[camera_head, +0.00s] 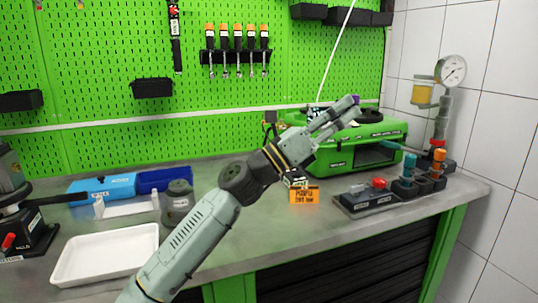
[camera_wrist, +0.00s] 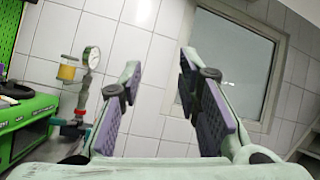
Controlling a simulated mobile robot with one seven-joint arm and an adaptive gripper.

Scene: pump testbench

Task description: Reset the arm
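My gripper (camera_head: 335,117) is raised above the workbench in the head view, in front of the green pump testbench (camera_head: 352,150). My arm reaches up from the bottom of that view toward the right. In the wrist view my gripper (camera_wrist: 158,85) has its two fingers spread wide apart, with purple pads and nothing between them. The wrist camera faces the white tiled wall (camera_wrist: 148,100) and a window (camera_wrist: 232,68). The green machine shows at the left edge of the wrist view (camera_wrist: 25,110).
A white tray (camera_head: 104,256), blue bins (camera_head: 102,187) and a grey container (camera_head: 178,200) sit on the bench at left. A switch box (camera_head: 368,198) and a pressure gauge (camera_head: 452,71) are at right.

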